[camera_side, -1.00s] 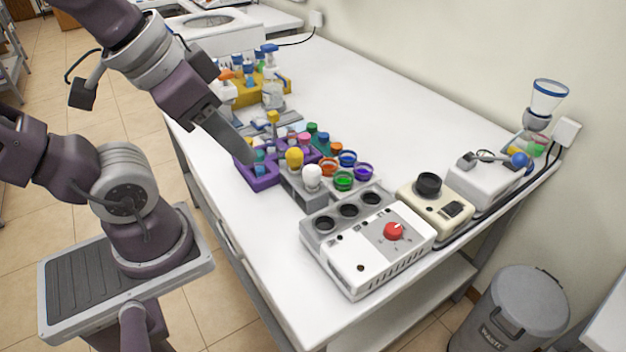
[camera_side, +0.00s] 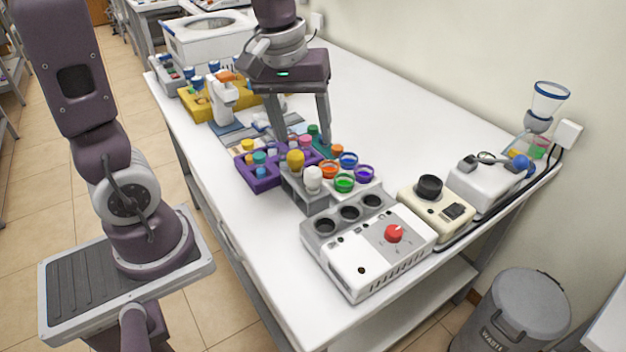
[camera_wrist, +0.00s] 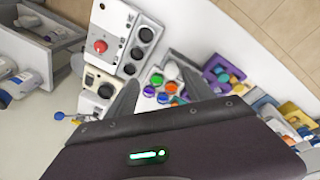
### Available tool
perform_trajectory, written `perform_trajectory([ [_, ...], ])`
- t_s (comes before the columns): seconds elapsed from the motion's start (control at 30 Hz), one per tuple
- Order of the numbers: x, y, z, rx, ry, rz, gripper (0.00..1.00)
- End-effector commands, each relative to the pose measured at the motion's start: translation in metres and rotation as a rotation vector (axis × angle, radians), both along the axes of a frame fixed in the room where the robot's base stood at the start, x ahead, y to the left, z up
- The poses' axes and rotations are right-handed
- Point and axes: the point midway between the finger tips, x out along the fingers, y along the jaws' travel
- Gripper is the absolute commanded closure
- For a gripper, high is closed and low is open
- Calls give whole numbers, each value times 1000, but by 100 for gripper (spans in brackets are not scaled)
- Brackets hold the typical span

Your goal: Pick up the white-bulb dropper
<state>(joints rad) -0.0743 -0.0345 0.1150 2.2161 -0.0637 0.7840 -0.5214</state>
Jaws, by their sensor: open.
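The white-bulb dropper (camera_side: 313,177) stands upright in a small grey rack (camera_side: 303,197) at the front of the cluster, with a yellow-bulb dropper (camera_side: 295,160) beside it. In the wrist view the white bulb (camera_wrist: 171,71) appears between my fingers. My gripper (camera_side: 302,140) points down over the table with its fingers apart and nothing between them. In the side view it is behind the dropper and apart from it. The dropper's lower part is hidden in the rack.
A purple rack (camera_side: 258,180) with coloured caps lies left of the grey rack. A holder with orange, blue, green and purple rings (camera_side: 344,183) is to its right. A white device with a red knob (camera_side: 394,233) stands in front.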

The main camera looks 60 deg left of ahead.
Motion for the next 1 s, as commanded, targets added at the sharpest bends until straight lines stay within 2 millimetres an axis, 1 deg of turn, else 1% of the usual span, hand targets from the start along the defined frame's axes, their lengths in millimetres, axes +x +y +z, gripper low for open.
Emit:
perform_trajectory([
  [0.03,16,11,-22,-14,59,104,39],
  [0.1,35,25,-48,-23,113,242,39],
  [0.2,48,38,-76,-25,163,371,39],
  [0.3,52,44,-91,-24,184,424,39],
  [0.47,51,44,-113,-24,188,430,39],
  [0.6,49,45,-140,-25,189,429,39],
  [0.7,50,45,-154,-24,187,428,39],
  [0.8,50,44,-160,-25,185,426,39],
  [0.97,51,44,-159,-24,183,426,39],
  [1.0,50,44,-159,-24,183,425,47],
])
